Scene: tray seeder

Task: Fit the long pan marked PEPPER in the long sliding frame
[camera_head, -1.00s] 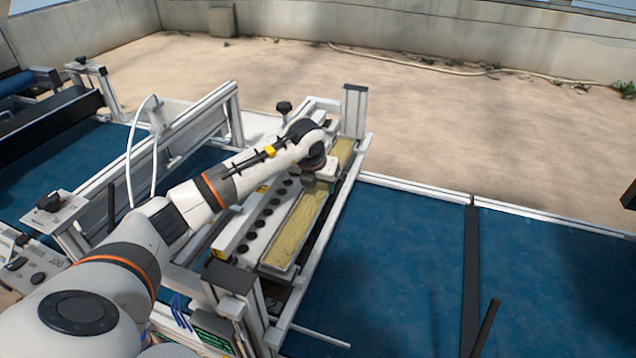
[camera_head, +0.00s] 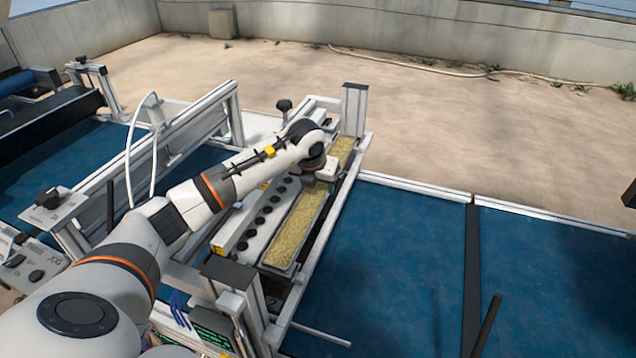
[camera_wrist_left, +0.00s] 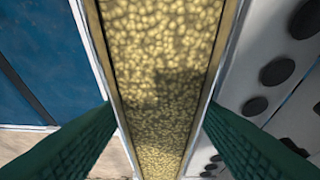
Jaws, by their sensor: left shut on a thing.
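The long pan (camera_head: 296,230), filled with pale yellow seeds, lies lengthwise along the right side of the long sliding frame (camera_head: 347,195), beside a white bar with a row of black knobs. My left gripper (camera_head: 321,176) reaches down over the pan's middle and is shut on it. In the left wrist view the gripper's green fingers (camera_wrist_left: 155,140) stand on both sides of the pan (camera_wrist_left: 165,50). No PEPPER marking can be read. Whether the pan is fully seated in the frame cannot be told. My right gripper is not in view.
The white bar with black knobs (camera_head: 250,243) runs close along the pan's left. Upright posts (camera_head: 353,110) stand at the frame's far end and near end. Blue belt surface (camera_head: 400,260) lies open to the right. A second metal frame (camera_head: 190,130) stands to the left.

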